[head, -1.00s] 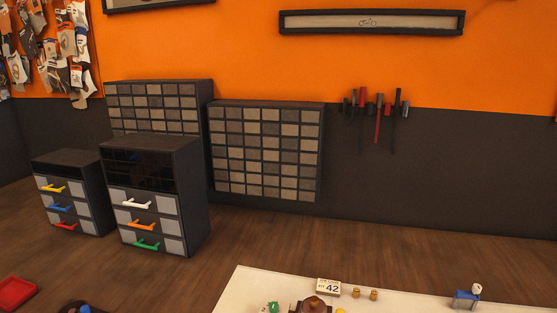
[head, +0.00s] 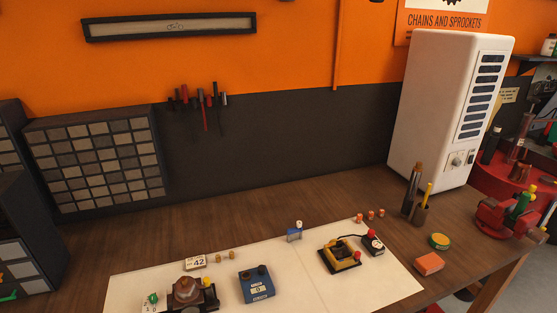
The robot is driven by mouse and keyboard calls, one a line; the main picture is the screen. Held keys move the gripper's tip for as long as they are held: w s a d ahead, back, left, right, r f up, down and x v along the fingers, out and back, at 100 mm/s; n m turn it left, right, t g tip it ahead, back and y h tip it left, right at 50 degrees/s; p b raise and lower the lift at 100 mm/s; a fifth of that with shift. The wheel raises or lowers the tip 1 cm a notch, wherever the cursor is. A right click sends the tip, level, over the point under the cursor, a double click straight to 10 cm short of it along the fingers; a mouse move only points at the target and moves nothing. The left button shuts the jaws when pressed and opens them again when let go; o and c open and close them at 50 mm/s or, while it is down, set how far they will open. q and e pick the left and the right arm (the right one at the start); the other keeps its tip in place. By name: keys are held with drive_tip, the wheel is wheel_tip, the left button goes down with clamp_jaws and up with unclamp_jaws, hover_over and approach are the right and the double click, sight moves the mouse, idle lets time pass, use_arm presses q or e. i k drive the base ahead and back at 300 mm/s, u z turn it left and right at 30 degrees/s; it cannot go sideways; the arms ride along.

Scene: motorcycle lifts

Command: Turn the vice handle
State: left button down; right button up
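A red vice (head: 497,218) stands at the right end of the wooden bench in the head view, near the bench's edge. A green and yellow item (head: 520,203) shows at its top, and I cannot tell whether it is clamped or behind. The vice handle is too small to make out clearly. Neither of my grippers is in view.
A white mat (head: 215,268) lies on the bench with a blue box (head: 257,285), a yellow and black device (head: 340,257) and small parts.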

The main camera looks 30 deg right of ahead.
sight(531, 234)
drive_tip(key=z, duration=2.8)
